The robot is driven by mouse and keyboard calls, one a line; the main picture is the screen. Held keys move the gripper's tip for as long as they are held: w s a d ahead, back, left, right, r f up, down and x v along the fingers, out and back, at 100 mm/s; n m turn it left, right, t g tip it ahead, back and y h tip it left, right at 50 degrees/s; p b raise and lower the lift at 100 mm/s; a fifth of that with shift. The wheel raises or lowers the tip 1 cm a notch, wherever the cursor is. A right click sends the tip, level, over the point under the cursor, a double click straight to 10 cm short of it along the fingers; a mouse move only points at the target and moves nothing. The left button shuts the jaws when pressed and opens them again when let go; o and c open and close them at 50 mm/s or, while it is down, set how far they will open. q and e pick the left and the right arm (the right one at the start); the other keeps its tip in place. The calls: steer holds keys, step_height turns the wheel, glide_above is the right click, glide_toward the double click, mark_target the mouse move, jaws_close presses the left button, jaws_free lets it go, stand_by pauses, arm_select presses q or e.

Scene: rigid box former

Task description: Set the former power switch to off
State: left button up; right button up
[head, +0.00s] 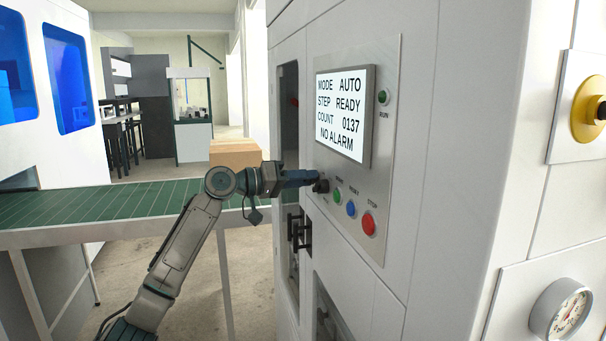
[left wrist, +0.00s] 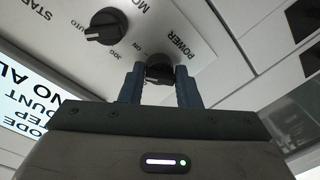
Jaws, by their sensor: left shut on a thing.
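The power switch (left wrist: 159,73) is a small black knob on the white control panel (left wrist: 195,35), with POWER and ON printed beside it. My left gripper (left wrist: 160,84) has its two fingers on either side of this knob and is shut on it. The fingers hide part of the knob, and I cannot tell which way it points. In the head view my left gripper (head: 305,178) reaches the panel from the left, below the screen, and covers the power switch. My right gripper is not in view.
The mode knob (left wrist: 106,26) sits close beside the power switch. The screen (head: 340,112) is lit and reads AUTO, READY, NO ALARM. Green, blue and red (head: 368,223) buttons line the panel to the right. A green conveyor (head: 120,205) with a cardboard box (head: 236,153) stands at left.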

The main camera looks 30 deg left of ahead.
arm_select(q)
steer(key=shift+a+r+n+p, duration=0.1)
steer(key=shift+n+p, duration=1.95)
steer(key=shift+n, duration=0.9)
steer(key=shift+a+r+n+p, duration=0.1)
steer(key=shift+n+p, duration=1.95)
steer(key=shift+n, duration=0.9)
steer(key=o, duration=0.9)
steer(key=shift+w, duration=0.1)
steer(key=shift+o, duration=0.2)
steer(key=shift+f, duration=0.1)
